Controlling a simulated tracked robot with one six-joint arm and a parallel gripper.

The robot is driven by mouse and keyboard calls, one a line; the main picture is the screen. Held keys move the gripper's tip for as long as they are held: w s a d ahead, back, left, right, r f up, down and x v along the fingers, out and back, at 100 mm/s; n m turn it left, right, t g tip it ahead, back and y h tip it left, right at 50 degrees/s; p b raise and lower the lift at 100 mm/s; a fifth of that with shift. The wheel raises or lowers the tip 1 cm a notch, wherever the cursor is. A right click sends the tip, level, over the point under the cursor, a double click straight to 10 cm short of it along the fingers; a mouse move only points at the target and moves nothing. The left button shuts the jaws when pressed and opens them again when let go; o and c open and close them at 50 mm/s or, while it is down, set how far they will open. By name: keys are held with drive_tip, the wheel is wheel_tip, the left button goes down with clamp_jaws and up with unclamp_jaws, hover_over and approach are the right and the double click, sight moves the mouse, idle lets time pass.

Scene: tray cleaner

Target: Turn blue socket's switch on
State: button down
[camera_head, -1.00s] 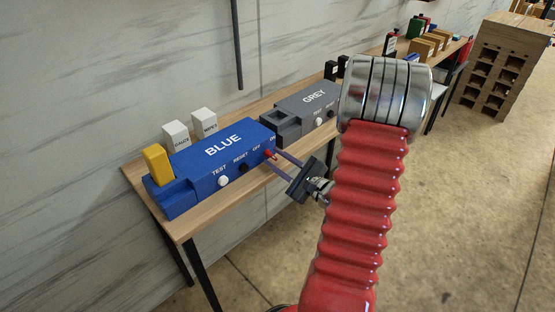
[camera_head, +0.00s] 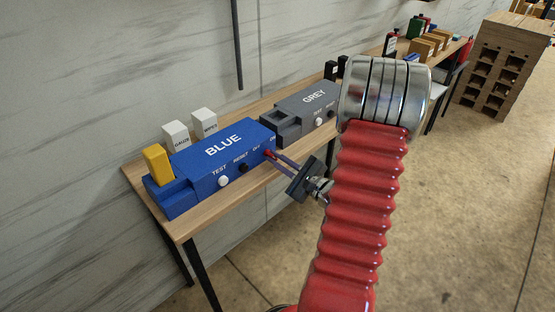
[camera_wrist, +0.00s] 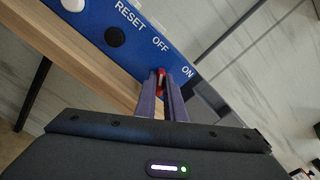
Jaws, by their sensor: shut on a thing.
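The blue socket (camera_head: 205,168) is a blue box marked BLUE on the wooden table, with a yellow block (camera_head: 156,162) standing in its left end. Its red switch (camera_wrist: 161,80) sits between the OFF and ON labels, on the OFF side and tilted in the wrist view. My gripper (camera_head: 274,158) reaches the front face from the right. In the wrist view its two purple fingers (camera_wrist: 162,84) are closed together around the red switch, which shows between their tips. The fingers hide part of the switch.
The grey socket (camera_head: 305,105) stands to the right on the same table. Two white blocks (camera_head: 203,122) stand behind the blue socket. A white button (camera_head: 223,181) and a black button (camera_head: 244,168) are left of the switch. The floor in front is clear.

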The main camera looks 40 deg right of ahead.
drive_tip(key=shift+m, duration=1.6)
drive_tip(key=m, duration=0.3)
drive_tip(key=shift+m, duration=0.3)
drive_tip(key=m, duration=0.3)
drive_tip(key=shift+m, duration=0.3)
drive_tip(key=shift+d+f+m, duration=0.1)
drive_tip(key=shift+m, duration=1.8)
drive_tip(key=c, duration=1.8)
unclamp_jaws()
drive_tip(key=shift+c, duration=0.2)
